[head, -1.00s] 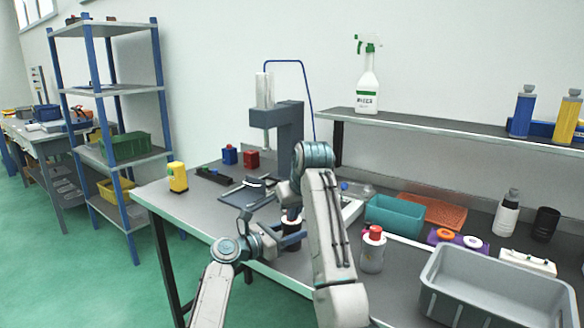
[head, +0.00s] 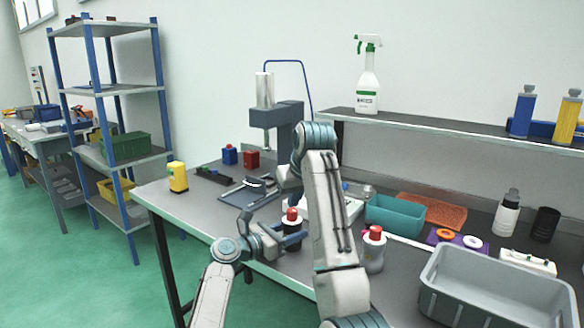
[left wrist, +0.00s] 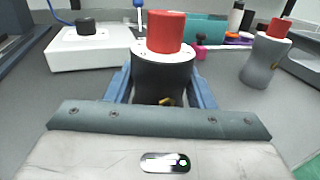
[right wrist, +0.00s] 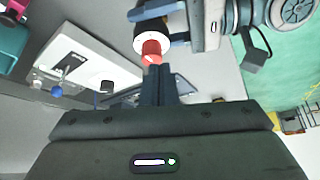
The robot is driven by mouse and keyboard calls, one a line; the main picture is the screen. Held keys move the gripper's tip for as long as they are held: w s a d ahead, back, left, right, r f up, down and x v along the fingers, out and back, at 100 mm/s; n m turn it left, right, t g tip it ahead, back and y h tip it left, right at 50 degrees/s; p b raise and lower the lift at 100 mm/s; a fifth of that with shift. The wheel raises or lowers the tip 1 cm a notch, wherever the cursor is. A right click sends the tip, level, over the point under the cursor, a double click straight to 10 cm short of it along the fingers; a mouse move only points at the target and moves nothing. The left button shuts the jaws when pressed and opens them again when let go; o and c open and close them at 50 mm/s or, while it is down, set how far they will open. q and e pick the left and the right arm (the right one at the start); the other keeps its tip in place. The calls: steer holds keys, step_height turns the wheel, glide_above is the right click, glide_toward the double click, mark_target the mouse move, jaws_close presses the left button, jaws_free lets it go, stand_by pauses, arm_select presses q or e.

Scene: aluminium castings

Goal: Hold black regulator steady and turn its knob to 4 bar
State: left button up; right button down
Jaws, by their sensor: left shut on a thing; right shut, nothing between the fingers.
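The black regulator (head: 291,238) stands upright near the table's front edge, with a red knob (head: 292,214) above a white marked ring (left wrist: 186,53). The ring's marks are too small to read. My left gripper (left wrist: 162,84) is shut on the black body, one blue finger on each side. My right gripper (right wrist: 157,72) is shut and empty, its fingertips close to the red knob (right wrist: 152,48) in the right wrist view. I cannot tell whether they touch it. In the head view it is largely hidden behind my right arm.
A grey regulator with a red knob (head: 373,252) stands to the right, a grey crate (head: 455,300) beyond it. A white device (left wrist: 88,48) lies behind the black regulator. A teal bin (head: 395,215) and a press (head: 277,117) stand farther back.

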mark_target(291, 222)
steer(key=shift+r, duration=0.9)
steer(key=shift+w+d+f, duration=0.15)
steer(key=shift+d+f, duration=0.15)
steer(key=shift+f, duration=0.7)
steer(key=shift+w+d+f, duration=0.2)
steer(key=shift+d+f, duration=0.15)
steer(key=shift+f, duration=0.65)
steer(key=shift+w+d+f, duration=0.15)
steer(key=shift+d+f, duration=0.15)
steer(key=shift+f, duration=0.7)
steer(key=shift+w+a, duration=0.15)
steer(key=shift+s+a, duration=0.25)
steer(key=shift+a, duration=0.5)
steer(key=shift+s, duration=0.15)
